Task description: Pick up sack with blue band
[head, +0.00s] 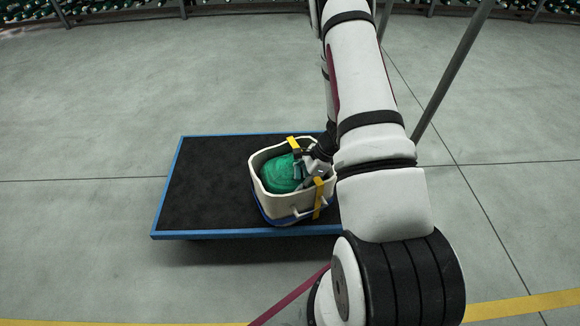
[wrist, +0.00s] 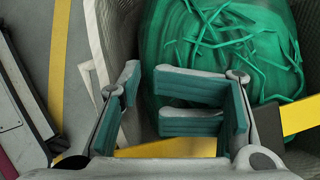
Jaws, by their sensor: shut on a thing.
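The sack with blue band (head: 284,206) is a pale, open-topped woven container with a blue band low on its side and yellow straps. It appears over the right part of a black platform, slightly tilted; whether its base touches the platform I cannot tell. A green bundle (head: 284,172) fills it and shows large in the wrist view (wrist: 222,50). My gripper (head: 312,168) is at the sack's right side, shut on it. In the wrist view the teal-padded fingers (wrist: 146,86) stand near the sack's wall and yellow strap; the exact contact is hidden.
The black platform (head: 200,185) has a blue edge and is bare on its left. My arm covers its right end. A grey pole (head: 452,80) leans behind my arm. Grey floor around is clear, with a yellow line (head: 130,324) in front and shelving at the back.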

